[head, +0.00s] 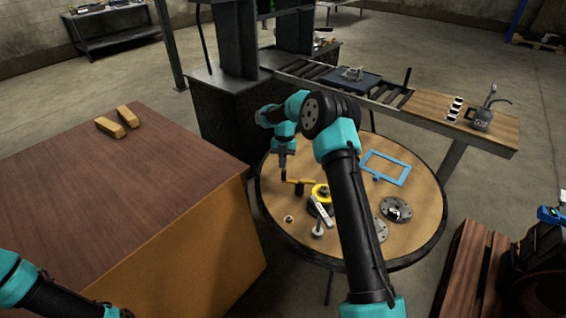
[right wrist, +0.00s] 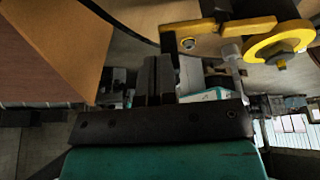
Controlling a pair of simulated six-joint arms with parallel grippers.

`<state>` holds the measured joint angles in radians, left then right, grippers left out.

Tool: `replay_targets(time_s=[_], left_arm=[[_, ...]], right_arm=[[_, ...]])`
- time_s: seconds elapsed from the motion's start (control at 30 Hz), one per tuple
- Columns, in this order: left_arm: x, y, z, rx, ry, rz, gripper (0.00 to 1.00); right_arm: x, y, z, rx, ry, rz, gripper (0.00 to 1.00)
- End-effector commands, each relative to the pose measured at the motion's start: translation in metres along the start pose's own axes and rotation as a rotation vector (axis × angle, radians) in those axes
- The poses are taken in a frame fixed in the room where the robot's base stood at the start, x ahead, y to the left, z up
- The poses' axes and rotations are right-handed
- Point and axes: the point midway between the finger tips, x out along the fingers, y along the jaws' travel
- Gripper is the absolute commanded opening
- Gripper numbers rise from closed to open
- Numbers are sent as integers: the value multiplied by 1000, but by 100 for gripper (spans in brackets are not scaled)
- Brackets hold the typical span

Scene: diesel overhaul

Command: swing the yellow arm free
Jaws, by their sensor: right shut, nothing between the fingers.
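The yellow arm (head: 299,181) is a short bar on the round table, with a yellow ring (head: 320,190) at its right. In the right wrist view the yellow arm (right wrist: 228,27) runs across the top, and the yellow ring (right wrist: 262,47) is at the top right. My right gripper (head: 283,171) is shut and empty, pointing down at the left end of the yellow arm. In the right wrist view its dark fingers (right wrist: 158,78) lie close together, left of and below the bar; I cannot tell whether they touch it. My left gripper is out of view.
The round table (head: 425,225) also holds a blue frame (head: 372,158), a dark flanged disc (head: 396,209) and small parts near the ring. A brown cabinet (head: 130,190) stands left. A roller bench with an oil can (head: 482,118) is behind. My right arm hides part of the table.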

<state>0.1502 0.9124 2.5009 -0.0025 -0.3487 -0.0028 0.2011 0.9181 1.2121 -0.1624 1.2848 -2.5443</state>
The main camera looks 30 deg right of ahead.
Motion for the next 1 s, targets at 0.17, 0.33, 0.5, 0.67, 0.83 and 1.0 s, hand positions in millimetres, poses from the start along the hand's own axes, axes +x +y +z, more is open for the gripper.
replay_targets(time_s=[0.17,0.33,0.5,0.67,0.83,1.0], left_arm=[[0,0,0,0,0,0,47],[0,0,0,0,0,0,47],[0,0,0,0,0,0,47],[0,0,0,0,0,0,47],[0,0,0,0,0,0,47],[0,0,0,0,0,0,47]], right_arm=[[5,4,-15,-2,0,0,0],[10,6,-25,-1,0,0,0],[10,6,-26,0,0,0,0],[10,6,-26,-1,0,0,0],[9,5,-22,2,0,1,0],[4,3,-11,9,-1,4,0]])
